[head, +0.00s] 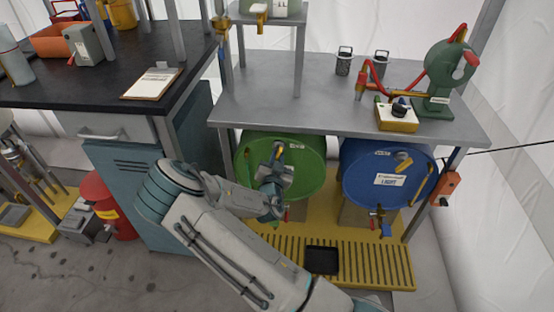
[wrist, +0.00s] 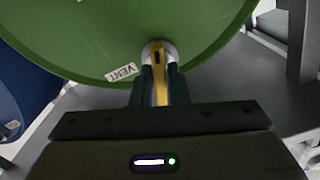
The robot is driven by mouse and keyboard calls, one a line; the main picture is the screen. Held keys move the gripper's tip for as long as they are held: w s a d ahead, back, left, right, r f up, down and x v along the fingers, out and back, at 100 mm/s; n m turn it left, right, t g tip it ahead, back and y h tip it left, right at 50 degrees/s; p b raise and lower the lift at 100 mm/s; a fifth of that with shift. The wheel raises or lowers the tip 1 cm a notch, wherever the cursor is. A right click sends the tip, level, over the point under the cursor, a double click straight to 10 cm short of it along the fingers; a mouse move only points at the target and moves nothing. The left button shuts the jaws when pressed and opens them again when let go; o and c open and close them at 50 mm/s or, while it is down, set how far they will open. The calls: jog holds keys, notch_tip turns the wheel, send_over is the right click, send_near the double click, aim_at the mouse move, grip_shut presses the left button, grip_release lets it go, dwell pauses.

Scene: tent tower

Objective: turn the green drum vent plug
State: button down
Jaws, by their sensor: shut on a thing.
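The green drum (head: 312,160) lies on its side under the grey metal table, its round face toward me. Its vent plug (wrist: 160,72) has a yellow bar handle on a pale round base, beside a label reading VENT (wrist: 121,72) in the wrist view. My gripper (wrist: 159,90) is shut on the yellow handle, one finger on each side of it. In the head view, my gripper (head: 278,160) is at the upper part of the drum face and hides much of the plug. My arm also covers the lower part of the drum.
A blue drum (head: 375,180) with its own yellow plug (head: 404,160) lies to the right. A yellow slatted platform (head: 345,262) with a black tray (head: 322,260) is below. The metal table (head: 300,108) overhangs closely above my gripper. A teal cabinet (head: 140,185) stands left.

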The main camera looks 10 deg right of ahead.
jog(key=n+b, duration=0.1)
jog(key=n, duration=0.3)
jog(key=n+b, duration=0.1)
jog(key=n, duration=0.4)
jog(key=shift+a, duration=0.1)
jog(key=n, duration=0.4)
jog(key=shift+n, duration=2.1)
jog(key=c, duration=1.5)
grip_release()
